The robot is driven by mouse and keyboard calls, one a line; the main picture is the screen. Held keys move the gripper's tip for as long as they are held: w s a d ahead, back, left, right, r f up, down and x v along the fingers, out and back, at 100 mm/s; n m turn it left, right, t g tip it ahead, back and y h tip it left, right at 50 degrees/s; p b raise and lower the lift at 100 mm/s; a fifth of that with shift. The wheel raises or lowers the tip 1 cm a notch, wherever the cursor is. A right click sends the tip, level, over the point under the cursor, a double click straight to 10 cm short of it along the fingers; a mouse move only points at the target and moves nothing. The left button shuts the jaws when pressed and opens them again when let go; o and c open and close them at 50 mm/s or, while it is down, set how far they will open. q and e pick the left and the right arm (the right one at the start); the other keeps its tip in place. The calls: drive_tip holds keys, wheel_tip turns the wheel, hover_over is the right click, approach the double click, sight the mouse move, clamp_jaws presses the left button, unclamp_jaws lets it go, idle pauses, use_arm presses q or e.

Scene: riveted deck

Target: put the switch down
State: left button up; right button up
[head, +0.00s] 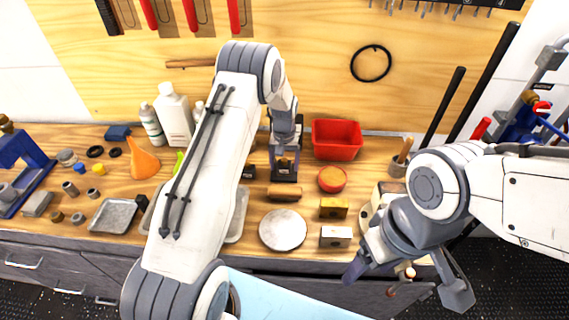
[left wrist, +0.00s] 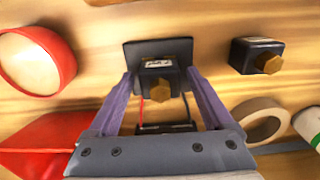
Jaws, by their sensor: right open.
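The switch looks like a dark box with a brass hex knob and a small label. It shows in the left wrist view (left wrist: 156,78) between my purple fingers, in front of a wider dark plate (left wrist: 158,48). A red and a black wire show behind it. My left gripper (head: 285,158) is shut on the switch (head: 285,174), over the middle of the bench. I cannot tell whether the switch touches the wood. My right gripper (head: 406,280) is open and empty in front of the bench's right edge.
A similar dark box with a brass knob (left wrist: 258,56) stands nearby. A tape roll (left wrist: 264,121) shows in the wrist view.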

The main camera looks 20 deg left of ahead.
sight(284, 160)
use_arm(q)
drive_tip(key=shift+r, duration=0.2)
wheel_tip(284, 160, up, 12)
drive_tip(key=b, duration=0.3)
drive_tip(key=s+d+r+m, duration=0.2)
drive_tip(key=s+d+r, duration=0.2)
drive_tip(key=s+d, duration=0.3)
drive_tip(key=s+d+r+m, duration=0.35)
drive_tip(key=s+d, duration=0.25)
drive_tip(key=d, duration=0.2)
drive_tip(key=s+d+m, duration=0.1)
drive_tip(key=s+m, duration=0.1)
drive_tip(key=s, duration=1)
drive_tip(key=s+d+m+h, duration=0.1)
drive_tip(key=s+d+m, duration=0.1)
drive_tip(key=s, duration=0.9)
drive_tip(key=shift+s+r+m, duration=0.2)
drive_tip(key=shift+s+m, duration=0.15)
drive_tip(key=shift+m, duration=0.2)
